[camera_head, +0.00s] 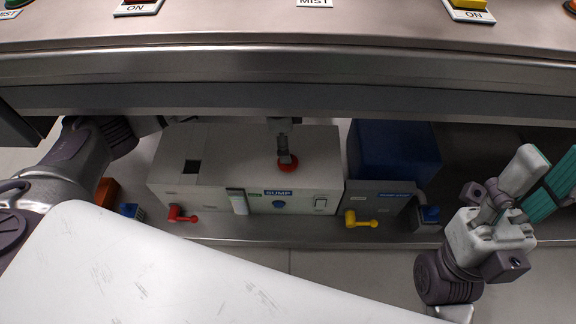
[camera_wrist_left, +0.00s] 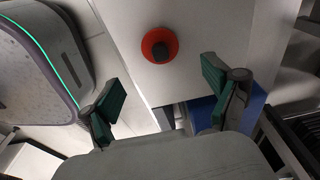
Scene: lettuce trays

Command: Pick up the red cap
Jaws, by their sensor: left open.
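The red cap (camera_head: 288,167) is on top of a white box labelled SUMP (camera_head: 225,150), under the metal counter. In the left wrist view the red cap (camera_wrist_left: 148,45) looks round with a dark piece at its centre, above the gap between the fingers. My left gripper (camera_wrist_left: 162,84) is open and empty, with green pads on both sides, and does not touch the cap. In the head view the counter hides most of it; I cannot tell if the grey piece over the cap belongs to it. My right gripper (camera_head: 548,165) is open and empty at the right.
The counter edge (camera_head: 290,68) overhangs the box. A red handle (camera_head: 181,215) and a yellow handle (camera_head: 361,220) stick out in front. A blue container (camera_head: 393,152) stands right of the box. A white panel (camera_head: 150,270) fills the lower left.

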